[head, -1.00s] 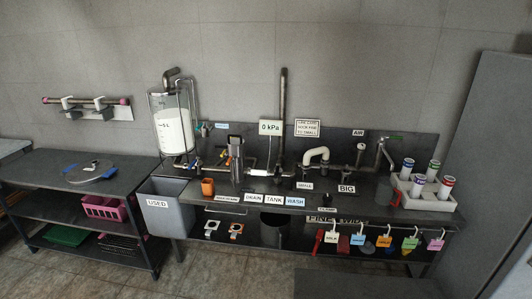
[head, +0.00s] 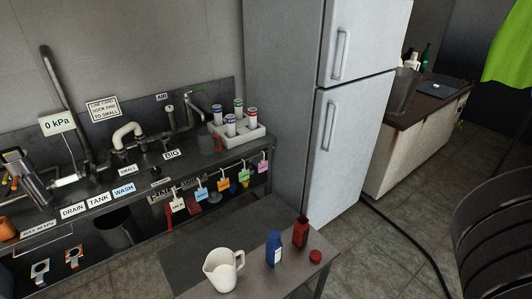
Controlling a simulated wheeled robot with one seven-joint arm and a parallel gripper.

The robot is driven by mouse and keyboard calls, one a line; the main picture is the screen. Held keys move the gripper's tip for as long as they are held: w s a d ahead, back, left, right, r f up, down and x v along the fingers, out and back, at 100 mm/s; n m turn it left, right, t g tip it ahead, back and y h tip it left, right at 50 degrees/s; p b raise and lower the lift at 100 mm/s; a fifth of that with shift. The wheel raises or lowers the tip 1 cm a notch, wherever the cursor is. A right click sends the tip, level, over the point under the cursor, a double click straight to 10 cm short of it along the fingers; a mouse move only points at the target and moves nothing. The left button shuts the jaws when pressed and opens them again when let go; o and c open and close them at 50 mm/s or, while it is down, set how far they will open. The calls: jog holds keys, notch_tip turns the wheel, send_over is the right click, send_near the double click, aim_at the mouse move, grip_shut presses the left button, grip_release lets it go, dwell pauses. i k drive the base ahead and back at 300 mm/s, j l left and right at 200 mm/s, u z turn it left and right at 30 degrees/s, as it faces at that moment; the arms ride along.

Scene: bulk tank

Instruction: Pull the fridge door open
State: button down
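A tall fridge stands right of centre in the head view, grey on its left side and white in front. It has a smaller upper door (head: 368,40) and a taller lower door (head: 345,150). Each door has a vertical bar handle near its left edge: the upper handle (head: 340,55) and the lower handle (head: 328,130). Both doors look shut. The lower part of the fridge reaches down to the tiled floor. My gripper does not show in this view.
A small grey table (head: 300,285) stands in front, holding a white pitcher (head: 222,270), a blue bottle (head: 273,248) and a red bottle (head: 301,231). A black cable (head: 405,228) crosses the floor. Dark ribbed furniture (head: 495,215) fills the right edge. Floor (head: 380,265) between is clear.

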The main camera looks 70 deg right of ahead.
aim_at(348, 118)
jog(key=z, duration=2.3)
jog(key=i+l+u, duration=0.15)
jog(key=i+l, duration=0.5)
